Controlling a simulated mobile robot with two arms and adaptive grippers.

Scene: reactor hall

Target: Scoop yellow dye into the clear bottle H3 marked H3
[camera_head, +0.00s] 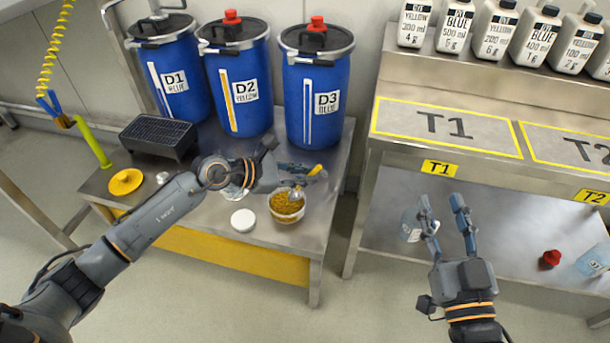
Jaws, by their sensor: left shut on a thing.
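An open tub of yellow dye (287,208) stands near the right front of the left steel table. My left gripper (297,172) is shut on a small scoop (317,171); its yellow handle end shows past the fingers, and its bowl appears just over the tub's rim. Whether the bowl holds dye cannot be told. My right gripper (444,217) is open and empty in front of the right bench. A clear bottle (411,226) stands on the lower shelf, partly behind the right gripper's left finger. Another clear bottle (596,259) is at the right edge. Neither label is readable as H3.
A white lid (243,220) lies left of the tub. Blue drums D1 (178,75), D2 (238,85) and D3 (320,95) stand behind. A red cap (549,259) lies on the lower shelf. Bench spots T1 (445,127) and T2 (575,150) are bare.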

